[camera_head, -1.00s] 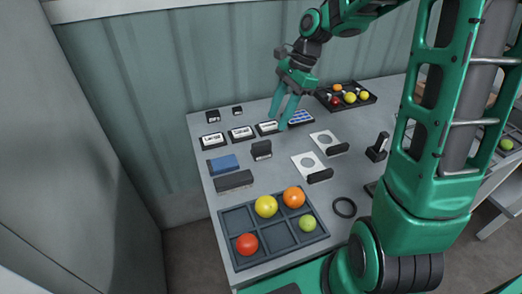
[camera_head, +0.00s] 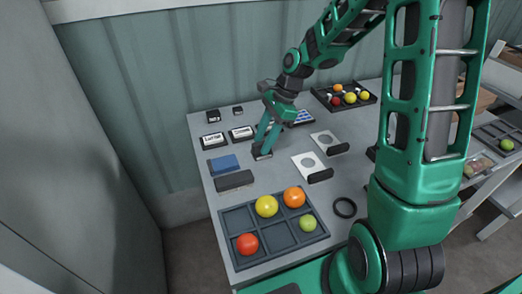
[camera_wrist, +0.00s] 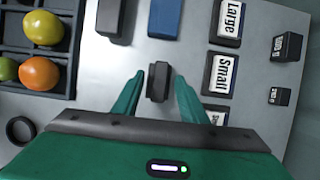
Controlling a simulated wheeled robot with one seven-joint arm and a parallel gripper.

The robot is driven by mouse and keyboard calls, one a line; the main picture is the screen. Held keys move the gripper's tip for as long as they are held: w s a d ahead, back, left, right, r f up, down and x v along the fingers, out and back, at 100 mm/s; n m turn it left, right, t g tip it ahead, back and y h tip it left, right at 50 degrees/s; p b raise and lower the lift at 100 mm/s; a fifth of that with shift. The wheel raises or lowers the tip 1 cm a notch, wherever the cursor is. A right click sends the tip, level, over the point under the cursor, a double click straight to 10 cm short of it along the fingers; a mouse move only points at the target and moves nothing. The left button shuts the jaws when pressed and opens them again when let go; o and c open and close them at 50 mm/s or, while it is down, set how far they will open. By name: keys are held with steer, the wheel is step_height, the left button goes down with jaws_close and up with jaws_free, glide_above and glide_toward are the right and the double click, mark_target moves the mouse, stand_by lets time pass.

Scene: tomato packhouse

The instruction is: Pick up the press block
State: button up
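A small dark block with a raised middle, which looks like the press block, stands on the grey table. In the wrist view the block (camera_wrist: 159,83) lies between the two green fingers of my gripper (camera_wrist: 158,92), with a gap on each side. My gripper is open and empty. In the head view my gripper (camera_head: 262,152) is low over the table at the block's place, and its fingers hide most of the block.
A long dark block (camera_head: 234,180) and a blue block (camera_head: 222,164) lie to the left. Label blocks (camera_head: 213,141) stand behind. A divided tray (camera_head: 279,238) with tomatoes is in front. White plates with round marks (camera_head: 308,165) lie to the right.

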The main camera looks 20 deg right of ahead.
steer(key=shift+x, duration=0.85)
steer(key=c, duration=0.8)
steer(key=shift+o, duration=0.2)
steer(key=shift+r, duration=0.15)
step_height(320, 180, up, 4)
steer(key=shift+r, duration=0.1)
steer(key=s+a+r, duration=0.5)
steer(key=s+r, duration=0.1)
steer(key=s, duration=0.4)
steer(key=shift+a+r, duration=0.3)
